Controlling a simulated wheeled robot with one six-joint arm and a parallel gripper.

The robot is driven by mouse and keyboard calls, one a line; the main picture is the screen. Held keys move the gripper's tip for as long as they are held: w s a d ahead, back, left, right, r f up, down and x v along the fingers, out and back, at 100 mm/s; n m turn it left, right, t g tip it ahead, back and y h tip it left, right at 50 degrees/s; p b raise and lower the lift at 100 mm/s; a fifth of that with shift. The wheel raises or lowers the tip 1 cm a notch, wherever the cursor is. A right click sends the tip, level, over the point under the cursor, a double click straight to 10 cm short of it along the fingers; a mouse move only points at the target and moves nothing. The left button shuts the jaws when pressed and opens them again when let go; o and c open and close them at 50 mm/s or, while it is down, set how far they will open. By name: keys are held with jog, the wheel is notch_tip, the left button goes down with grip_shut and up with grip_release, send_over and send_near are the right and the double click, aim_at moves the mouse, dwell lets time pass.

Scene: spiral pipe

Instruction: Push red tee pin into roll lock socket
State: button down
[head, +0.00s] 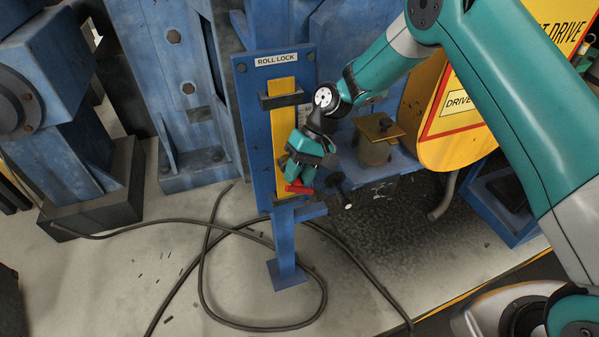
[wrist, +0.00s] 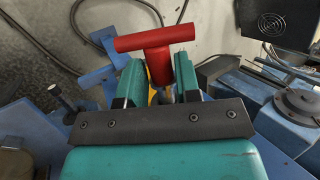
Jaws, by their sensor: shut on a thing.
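The red tee pin (head: 298,188) is in my gripper (head: 299,172), in front of the lower part of the yellow strip (head: 283,150) on the blue roll lock panel (head: 254,130). In the wrist view the pin's red crossbar and stem (wrist: 157,48) stand between the two green fingers of my gripper (wrist: 158,80), which is shut on it. A metal shank shows below the red stem. The roll lock socket is not clearly visible; my gripper and the pin cover that area. I cannot tell whether the shank touches the panel.
A "ROLL LOCK" label (head: 277,60) is above a dark bracket (head: 281,99). A black-handled part (head: 341,187) sticks out just right of my gripper. Black cable (head: 203,270) loops over the floor.

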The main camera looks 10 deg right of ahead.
jog(key=shift+w, duration=0.35)
jog(key=c, duration=0.7)
grip_release()
jog(key=shift+c, duration=0.2)
jog(key=shift+w+r, duration=0.1)
